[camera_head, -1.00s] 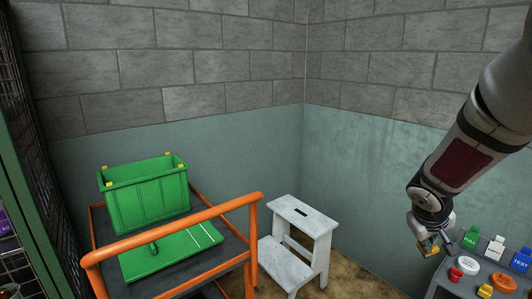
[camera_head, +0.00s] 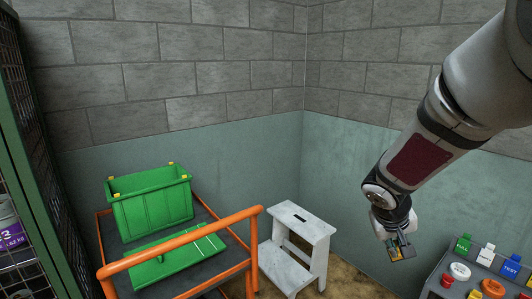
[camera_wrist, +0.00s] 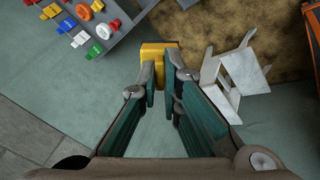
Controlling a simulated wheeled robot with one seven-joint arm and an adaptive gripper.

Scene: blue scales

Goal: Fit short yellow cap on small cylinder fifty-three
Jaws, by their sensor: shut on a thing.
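My gripper (camera_head: 402,248) hangs at the right in the head view, beside the grey table and above the floor. In the wrist view my gripper (camera_wrist: 164,75) has its fingers shut on a yellow cap (camera_wrist: 155,49), which shows just beyond the fingertips. In the head view the cap is small and mostly hidden by the fingers. At the far left of the head view, a cylinder (camera_head: 7,213) with a purple label stands behind the mesh of a green-framed cage.
A white step stool (camera_head: 303,222) stands mid-floor. An orange-railed cart (camera_head: 240,217) carries a green crate (camera_head: 150,207) and its green lid (camera_head: 165,262). The green cage post (camera_head: 22,235) borders the left.

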